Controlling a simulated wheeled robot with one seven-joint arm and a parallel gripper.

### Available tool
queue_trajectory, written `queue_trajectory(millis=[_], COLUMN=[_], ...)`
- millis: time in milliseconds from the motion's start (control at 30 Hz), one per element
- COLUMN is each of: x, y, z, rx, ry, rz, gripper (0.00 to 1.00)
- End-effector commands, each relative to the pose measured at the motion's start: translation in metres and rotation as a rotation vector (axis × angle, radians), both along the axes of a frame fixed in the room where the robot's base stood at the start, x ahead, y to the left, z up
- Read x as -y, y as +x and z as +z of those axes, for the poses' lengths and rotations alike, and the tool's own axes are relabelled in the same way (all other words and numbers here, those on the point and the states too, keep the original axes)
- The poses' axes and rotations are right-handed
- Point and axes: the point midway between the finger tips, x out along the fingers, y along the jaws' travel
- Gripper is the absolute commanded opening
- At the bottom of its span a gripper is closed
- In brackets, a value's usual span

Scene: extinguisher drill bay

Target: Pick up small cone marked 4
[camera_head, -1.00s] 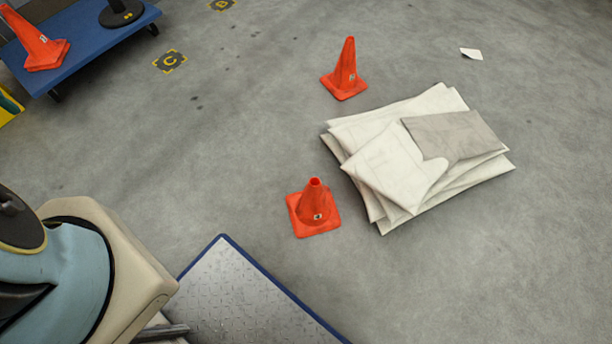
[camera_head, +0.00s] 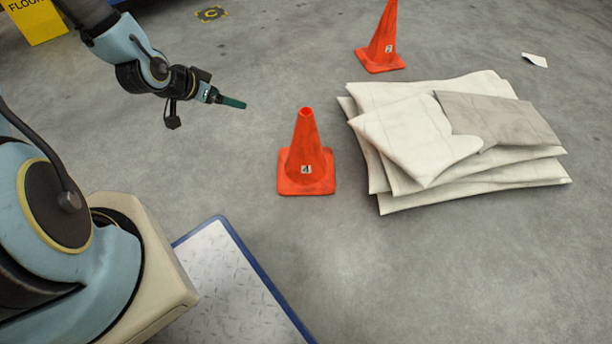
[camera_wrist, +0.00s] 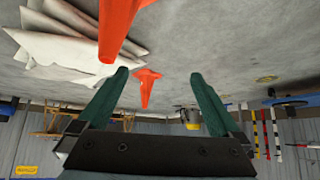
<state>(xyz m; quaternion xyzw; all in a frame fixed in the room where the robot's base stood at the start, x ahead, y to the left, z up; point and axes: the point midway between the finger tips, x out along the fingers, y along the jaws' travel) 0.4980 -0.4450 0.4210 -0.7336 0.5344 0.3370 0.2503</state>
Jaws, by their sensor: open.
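The small orange cone marked 4 (camera_head: 305,142) stands upright on the grey floor, on a square base. In the wrist view an orange cone (camera_wrist: 117,25), probably the same one, enters from the top edge, its tip near the left finger. My gripper (camera_head: 242,103) is in the air to the left of the cone, pointing right, apart from it. In the wrist view its two green fingers (camera_wrist: 157,80) are spread with nothing held between them.
Folded pale sheets (camera_head: 400,195) lie right of the cone. Another orange cone (camera_head: 380,45), its mark hard to read, stands behind. A blue-edged metal plate (camera_head: 235,285) lies in front. A yellow floor sign (camera_head: 32,18) stands at far left.

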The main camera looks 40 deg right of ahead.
Motion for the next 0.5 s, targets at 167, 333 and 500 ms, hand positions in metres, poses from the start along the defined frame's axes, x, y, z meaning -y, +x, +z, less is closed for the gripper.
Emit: queue_trajectory(millis=[167,333,500], x=[0.058,0.097,0.116], y=[-0.038,-0.068,-0.085], z=[-0.097,-0.141,-0.158], rx=[0.033,0.066,0.085], ry=[-0.185,-0.343,-0.438], rz=[-0.119,-0.173,-0.188], gripper=[1.00,1.00,1.00])
